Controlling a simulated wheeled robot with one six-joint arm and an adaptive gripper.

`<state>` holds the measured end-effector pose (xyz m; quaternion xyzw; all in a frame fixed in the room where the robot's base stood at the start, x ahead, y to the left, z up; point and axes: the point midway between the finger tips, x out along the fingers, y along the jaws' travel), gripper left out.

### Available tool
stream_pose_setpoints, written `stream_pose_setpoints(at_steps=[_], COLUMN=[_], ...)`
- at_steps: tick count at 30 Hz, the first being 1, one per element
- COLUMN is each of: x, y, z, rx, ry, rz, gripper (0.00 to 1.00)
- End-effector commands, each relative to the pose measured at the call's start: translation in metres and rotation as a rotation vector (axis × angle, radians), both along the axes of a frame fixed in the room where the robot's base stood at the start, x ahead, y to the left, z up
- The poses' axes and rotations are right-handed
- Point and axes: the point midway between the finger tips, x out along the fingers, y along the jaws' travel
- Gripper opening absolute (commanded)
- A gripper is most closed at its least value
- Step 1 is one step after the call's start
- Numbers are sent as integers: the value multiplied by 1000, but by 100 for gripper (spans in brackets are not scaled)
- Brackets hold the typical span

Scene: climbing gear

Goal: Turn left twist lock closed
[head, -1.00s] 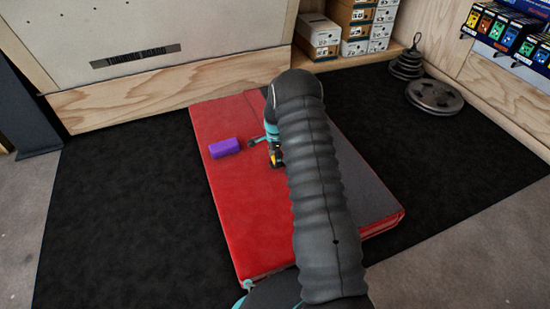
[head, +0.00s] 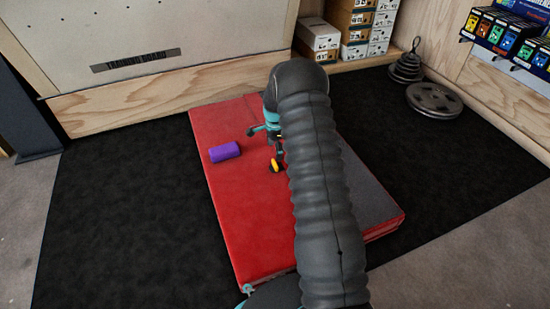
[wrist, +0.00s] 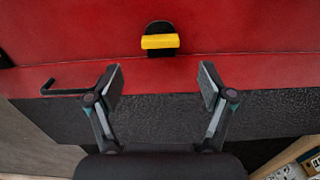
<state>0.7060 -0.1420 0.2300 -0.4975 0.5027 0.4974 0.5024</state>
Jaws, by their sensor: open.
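A twist lock with a yellow bar handle on a black base (wrist: 161,42) is on the red pad (head: 232,222). In the wrist view its bar lies crosswise, left to right, over the rounded base. The lock (head: 275,166) also shows in the head view, just left of my arm. My gripper (wrist: 160,80) is open and empty, its fingertips apart and short of the lock in the wrist view. In the head view my gripper (head: 264,134) is above the pad, partly hidden by my arm. No second lock is clearly visible.
A purple block (head: 224,151) lies on the pad, left of the lock. A thin black bent rod (wrist: 65,90) shows in the wrist view. Weight plates (head: 434,100) and shoe boxes (head: 318,35) stand at the back. The black floor mat (head: 130,210) is clear at left.

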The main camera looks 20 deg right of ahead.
Motion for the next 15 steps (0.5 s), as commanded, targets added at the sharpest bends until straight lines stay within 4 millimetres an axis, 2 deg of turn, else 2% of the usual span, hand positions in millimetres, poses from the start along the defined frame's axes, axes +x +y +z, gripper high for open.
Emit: stream_pose_setpoints(at_steps=[1,6,10,15], x=[1,0,0,0], y=[0,0,0,0], z=[11,35,45,49], rx=[-1,-1,0,0], ry=[-4,-2,-1,0], rz=[0,0,-1,-1], gripper=[81,81,81,81])
